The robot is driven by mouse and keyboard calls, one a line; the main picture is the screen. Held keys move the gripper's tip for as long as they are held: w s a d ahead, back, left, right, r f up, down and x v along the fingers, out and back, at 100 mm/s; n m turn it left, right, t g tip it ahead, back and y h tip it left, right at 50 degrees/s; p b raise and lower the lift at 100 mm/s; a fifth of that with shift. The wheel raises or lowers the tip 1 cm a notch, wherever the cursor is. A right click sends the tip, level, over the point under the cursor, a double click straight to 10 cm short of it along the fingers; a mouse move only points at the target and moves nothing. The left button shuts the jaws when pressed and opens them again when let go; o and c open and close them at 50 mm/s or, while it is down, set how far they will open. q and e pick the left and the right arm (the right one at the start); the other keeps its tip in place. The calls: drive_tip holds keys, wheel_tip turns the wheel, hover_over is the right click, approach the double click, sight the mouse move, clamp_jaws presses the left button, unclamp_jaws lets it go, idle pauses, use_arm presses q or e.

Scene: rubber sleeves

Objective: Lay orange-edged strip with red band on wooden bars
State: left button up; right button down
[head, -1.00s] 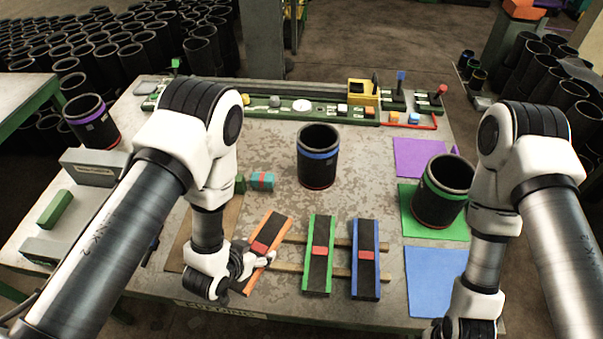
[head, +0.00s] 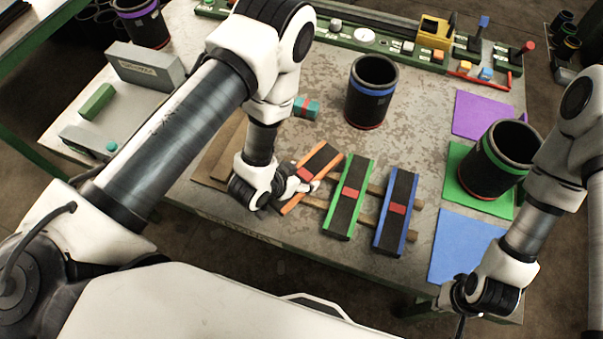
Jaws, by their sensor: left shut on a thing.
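The orange-edged strip (head: 321,161) is black with a red band and lies at a slant at the left end of the wooden bars (head: 372,230). My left gripper (head: 305,186) is shut on this strip near its red band, coming from the left. I cannot tell whether the strip rests on the bars or is just above them. A green-edged strip (head: 346,206) and a blue-edged strip (head: 395,215), each with a red band, lie across the bars to the right. My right gripper (head: 462,312) is at the lower right, away from the strips; its fingers are unclear.
A black sleeve with a blue band (head: 371,95) stands behind the strips. Another sleeve (head: 490,165) stands on the green mat (head: 453,188). A blue mat (head: 462,245) lies in front of it, a purple mat (head: 480,115) behind. A teal block (head: 310,109) lies behind the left gripper.

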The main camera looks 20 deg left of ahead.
use_arm(q)
drive_tip(key=shift+s+r, duration=0.1)
drive_tip(key=shift+d, duration=0.1)
drive_tip(key=shift+f, duration=0.25)
drive_tip(key=shift+f, duration=0.2)
drive_tip(key=shift+f+b, duration=0.2)
drive_tip(key=shift+b, duration=0.2)
drive_tip(key=o, duration=1.3)
